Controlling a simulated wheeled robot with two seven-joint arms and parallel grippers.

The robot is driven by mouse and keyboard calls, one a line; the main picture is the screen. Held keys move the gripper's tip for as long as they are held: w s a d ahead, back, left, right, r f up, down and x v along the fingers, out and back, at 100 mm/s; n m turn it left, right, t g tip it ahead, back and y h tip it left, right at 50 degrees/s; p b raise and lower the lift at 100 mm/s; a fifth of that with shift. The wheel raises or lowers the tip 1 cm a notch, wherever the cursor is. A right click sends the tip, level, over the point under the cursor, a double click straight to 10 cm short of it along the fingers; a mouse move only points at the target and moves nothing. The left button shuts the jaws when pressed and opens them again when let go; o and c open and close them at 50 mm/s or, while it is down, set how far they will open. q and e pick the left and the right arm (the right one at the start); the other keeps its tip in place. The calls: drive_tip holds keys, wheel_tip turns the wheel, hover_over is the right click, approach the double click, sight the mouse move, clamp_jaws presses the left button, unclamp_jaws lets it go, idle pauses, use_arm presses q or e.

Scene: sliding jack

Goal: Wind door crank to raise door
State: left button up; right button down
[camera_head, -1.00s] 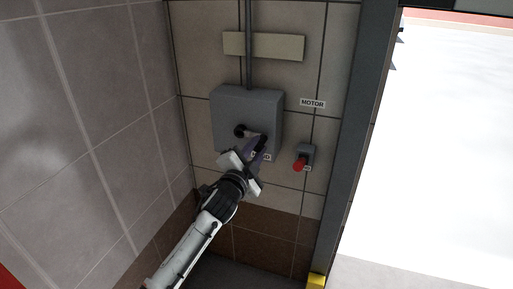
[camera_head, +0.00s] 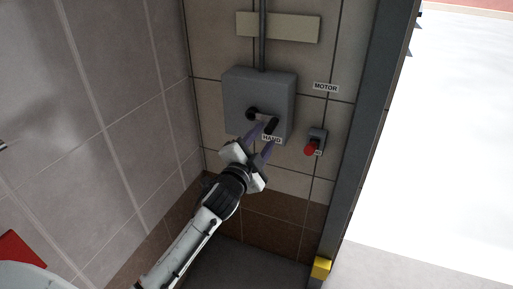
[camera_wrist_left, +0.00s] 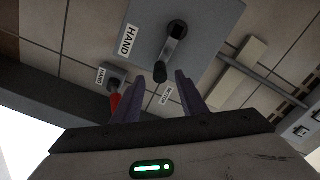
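The door crank is a dark arm (camera_head: 258,117) with a black grip (camera_head: 271,126), on the front of a grey wall box (camera_head: 259,88). The grip points right and down in the head view. My left gripper (camera_head: 262,146) is open just below the grip, its purple fingers pointing up at it. In the left wrist view the grip (camera_wrist_left: 160,72) shows near the gap between the fingertips of the gripper (camera_wrist_left: 158,82), seemingly slightly beyond them. No contact can be made out. The door itself cannot be made out. My right gripper is not in view.
A red-handled switch (camera_head: 311,148) sits right of the box, under a MOTOR label (camera_head: 325,87). A conduit (camera_head: 263,45) runs up from the box. A dark door post (camera_head: 367,130) stands further right, beside a bright opening. A tiled wall (camera_head: 110,110) closes the left side.

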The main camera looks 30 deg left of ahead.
use_arm(q)
drive_tip(key=s, duration=0.4)
drive_tip(key=s+d, duration=0.1)
drive_tip(key=s, duration=0.1)
idle(0.3)
drive_tip(key=s+d+f+n+g+h, duration=0.1)
drive_tip(key=s+d+f+g, duration=0.1)
drive_tip(key=s+f, duration=0.35)
drive_tip(key=s+d+f+n+g+h, duration=0.1)
drive_tip(key=s+d+f, duration=0.2)
drive_tip(key=f, duration=0.5)
drive_tip(key=s+d+f+n+g+h, duration=0.1)
drive_tip(key=s+d+f+n+g, duration=0.1)
drive_tip(key=s+f, duration=0.35)
drive_tip(key=s+d+f+n+g+h, duration=0.1)
drive_tip(key=s+d+f+g, duration=0.1)
drive_tip(key=s+f, duration=0.4)
drive_tip(key=s+d+f+n+g+h, duration=0.1)
drive_tip(key=s+d+f+n+g, duration=0.1)
drive_tip(key=s+d+f, duration=0.3)
drive_tip(key=s+f, duration=0.1)
drive_tip(key=s, duration=0.1)
drive_tip(key=shift+s+f, duration=0.3)
drive_tip(key=shift+s, duration=0.1)
drive_tip(key=shift+w, duration=0.1)
